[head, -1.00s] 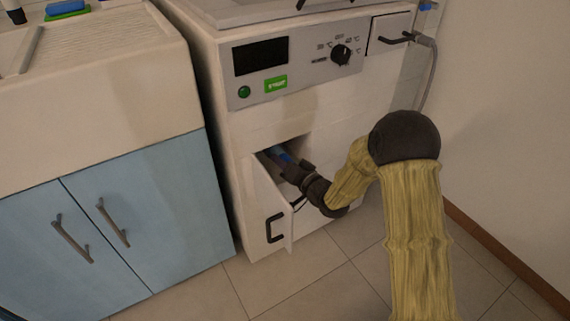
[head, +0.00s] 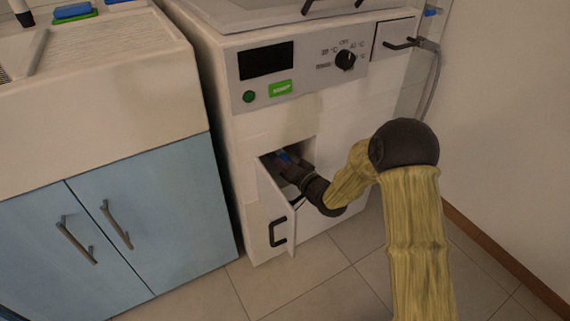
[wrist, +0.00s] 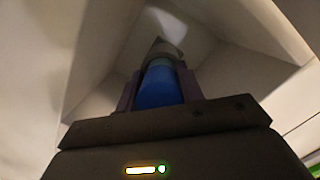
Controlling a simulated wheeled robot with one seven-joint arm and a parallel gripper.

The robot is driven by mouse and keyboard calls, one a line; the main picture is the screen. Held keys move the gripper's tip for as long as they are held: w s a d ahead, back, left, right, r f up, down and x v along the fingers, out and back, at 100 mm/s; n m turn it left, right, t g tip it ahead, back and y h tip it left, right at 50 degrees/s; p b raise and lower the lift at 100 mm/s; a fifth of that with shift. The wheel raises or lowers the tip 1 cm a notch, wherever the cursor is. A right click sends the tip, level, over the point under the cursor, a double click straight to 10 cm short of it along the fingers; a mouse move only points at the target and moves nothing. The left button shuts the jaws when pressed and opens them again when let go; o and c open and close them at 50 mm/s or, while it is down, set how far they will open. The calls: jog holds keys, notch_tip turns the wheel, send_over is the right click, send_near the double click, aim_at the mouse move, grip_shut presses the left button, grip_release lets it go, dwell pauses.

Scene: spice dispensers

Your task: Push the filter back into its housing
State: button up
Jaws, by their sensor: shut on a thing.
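The filter (wrist: 160,84) is a blue cylinder with a paler, greyish far end, seen in the wrist view between my fingers and pointing into a pale recess. In the head view a bit of its blue (head: 284,157) shows inside the housing opening (head: 309,147) low on the white washing machine. My gripper (head: 292,168) reaches into that opening and is shut on the filter; it also shows in the wrist view (wrist: 160,98). How deep the filter sits in its seat cannot be told.
The small housing door (head: 271,206) with a black handle hangs open left of my gripper, close to it. A blue cabinet (head: 110,220) stands at left, a white wall at right. The tiled floor (head: 310,280) in front is clear.

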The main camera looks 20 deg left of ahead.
jog(key=shift+w+a, duration=0.25)
jog(key=o, duration=1.1)
jog(key=shift+r, duration=0.1)
jog(key=shift+o, duration=0.2)
jog(key=shift+d, duration=0.15)
jog(key=shift+d+f, duration=0.15)
jog(key=shift+f, duration=0.05)
jog(key=shift+s+d+p, duration=0.15)
jog(key=shift+d+p, duration=0.2)
jog(key=shift+d, duration=0.1)
jog(key=p+v, duration=0.5)
jog(key=v, duration=1.1)
jog(key=shift+s+a+r, duration=0.25)
jog(key=shift+s+r, duration=0.1)
jog(key=shift+s, duration=0.1)
